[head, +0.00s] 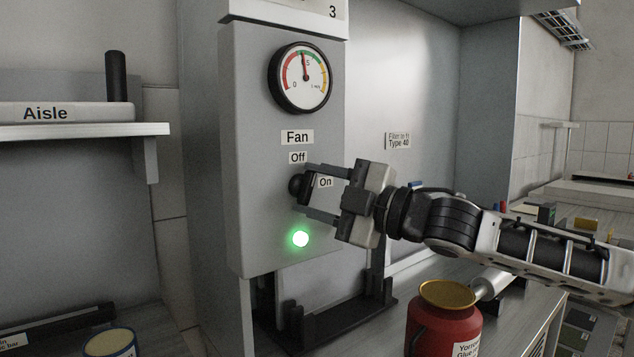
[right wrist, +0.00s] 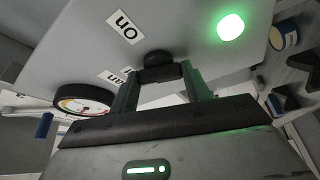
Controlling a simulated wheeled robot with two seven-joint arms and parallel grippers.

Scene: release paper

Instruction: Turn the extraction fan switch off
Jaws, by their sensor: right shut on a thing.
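The fan switch, a black knob (head: 296,187), sits on a grey panel (head: 255,140) below the labels "Fan" (head: 297,136) and "Off" (head: 298,157). An "On" label (head: 325,182) is right of the knob. A green lamp (head: 300,239) glows below it. My right gripper (head: 306,188) reaches in from the right, with its fingers above and below the knob, shut on it. The right wrist view shows the knob (right wrist: 158,59) at the fingertips and the lit lamp (right wrist: 231,26). The fingers partly hide the knob, so its exact pointing is unclear. My left gripper is not in view.
A round gauge (head: 301,77) is above the switch. A red jar with a gold lid (head: 446,322) stands on the bench below my right forearm. A shelf marked "Aisle" (head: 70,130) is at left. A black stand (head: 330,325) is under the panel.

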